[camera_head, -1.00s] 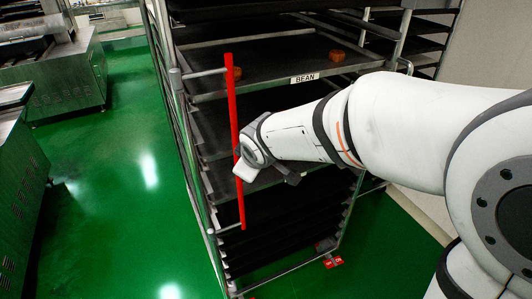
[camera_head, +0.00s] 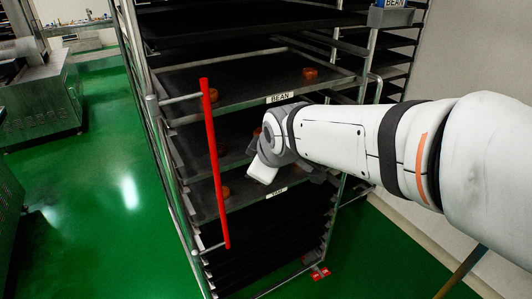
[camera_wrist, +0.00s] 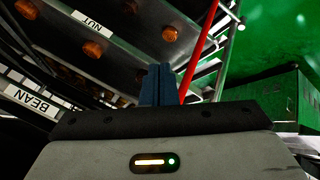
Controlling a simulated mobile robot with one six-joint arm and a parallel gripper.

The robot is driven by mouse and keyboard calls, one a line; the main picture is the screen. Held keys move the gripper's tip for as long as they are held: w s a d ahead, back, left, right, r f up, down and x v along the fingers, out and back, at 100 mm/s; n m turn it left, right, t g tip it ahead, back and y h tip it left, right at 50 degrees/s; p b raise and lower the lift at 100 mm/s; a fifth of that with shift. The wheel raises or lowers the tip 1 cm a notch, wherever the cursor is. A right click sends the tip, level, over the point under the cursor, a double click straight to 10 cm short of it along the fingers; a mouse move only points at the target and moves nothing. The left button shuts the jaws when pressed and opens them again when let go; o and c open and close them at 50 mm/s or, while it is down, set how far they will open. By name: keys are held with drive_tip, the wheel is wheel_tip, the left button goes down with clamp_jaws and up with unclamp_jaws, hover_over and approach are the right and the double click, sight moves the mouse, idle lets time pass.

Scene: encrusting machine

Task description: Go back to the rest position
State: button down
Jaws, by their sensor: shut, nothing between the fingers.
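My gripper (camera_wrist: 157,72) shows in the wrist view as two dark blue fingers close together, shut and empty. In the head view the end of my arm hangs in front of the rack, just right of the red vertical bar (camera_head: 215,165), with a gap between them; the fingertips are hard to make out there. The red bar also shows in the wrist view (camera_wrist: 203,45), right of the fingers. The tall tray rack (camera_head: 155,110) stands behind my arm with dark trays on several levels.
Round orange-brown pieces (camera_head: 310,73) lie on some trays. A steel machine (camera_head: 45,105) stands at the far left. Green floor left of the rack is clear.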

drive_tip(key=s+d+f+m+g+h, duration=0.1)
drive_tip(key=s+d+f+m+g, duration=0.1)
drive_tip(key=s+d+m, duration=0.5)
drive_tip(key=s+d+f+m+g+h, duration=0.2)
drive_tip(key=s+d+f+m, duration=0.2)
drive_tip(key=d, duration=0.9)
drive_tip(key=s+m, duration=0.3)
drive_tip(key=s, duration=0.1)
drive_tip(key=shift+d+f, duration=0.25)
drive_tip(key=shift+f, duration=0.15)
